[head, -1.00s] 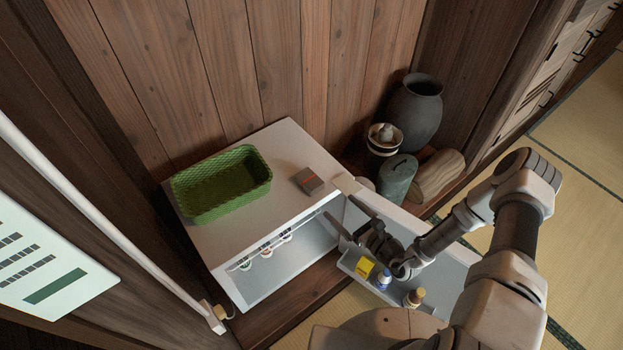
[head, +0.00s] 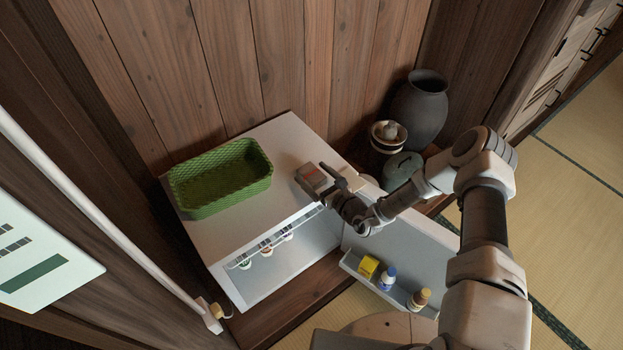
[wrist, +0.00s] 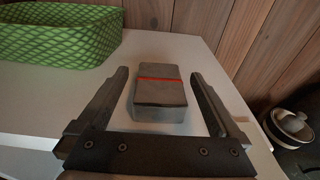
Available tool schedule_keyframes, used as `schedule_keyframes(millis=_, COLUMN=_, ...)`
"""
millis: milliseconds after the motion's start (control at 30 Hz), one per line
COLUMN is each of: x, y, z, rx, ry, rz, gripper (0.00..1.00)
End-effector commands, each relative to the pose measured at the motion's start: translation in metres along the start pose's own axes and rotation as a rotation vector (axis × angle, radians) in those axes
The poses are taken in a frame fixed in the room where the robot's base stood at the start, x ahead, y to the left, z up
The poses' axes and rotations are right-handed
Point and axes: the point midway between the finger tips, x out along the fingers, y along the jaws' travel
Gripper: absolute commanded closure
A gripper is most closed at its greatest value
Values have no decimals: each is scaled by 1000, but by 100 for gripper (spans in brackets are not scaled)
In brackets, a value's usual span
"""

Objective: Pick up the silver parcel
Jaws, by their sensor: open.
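The silver parcel (head: 312,177) is a small grey box with a red band. It sits on the white top of the low cabinet (head: 283,146), near its right edge. In the wrist view the parcel (wrist: 158,88) lies between the two fingers, with a gap on each side. My gripper (wrist: 157,82) is open and empty. In the head view my gripper (head: 325,182) is at the parcel, and its fingers partly cover it.
A green woven basket (head: 220,180) stands on the cabinet top left of the parcel. The cabinet door is open, with a yellow box (head: 368,267) and bottles on its shelf. A dark vase (head: 419,108) and a lidded pot (head: 387,136) stand to the right.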

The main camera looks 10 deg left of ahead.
Motion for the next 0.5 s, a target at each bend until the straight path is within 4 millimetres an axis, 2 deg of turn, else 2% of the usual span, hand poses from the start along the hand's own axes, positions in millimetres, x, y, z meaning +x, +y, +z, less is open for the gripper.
schedule_keyframes(millis=100, x=13, y=0, z=-2, rx=-2, ry=1, rz=1, gripper=0)
schedule_keyframes(millis=300, x=13, y=0, z=-1, rx=0, ry=1, rz=0, gripper=0)
schedule_keyframes(millis=367, x=13, y=0, z=-1, rx=0, ry=1, rz=0, gripper=9)
schedule_keyframes(millis=500, x=13, y=0, z=-1, rx=0, ry=1, rz=0, gripper=34)
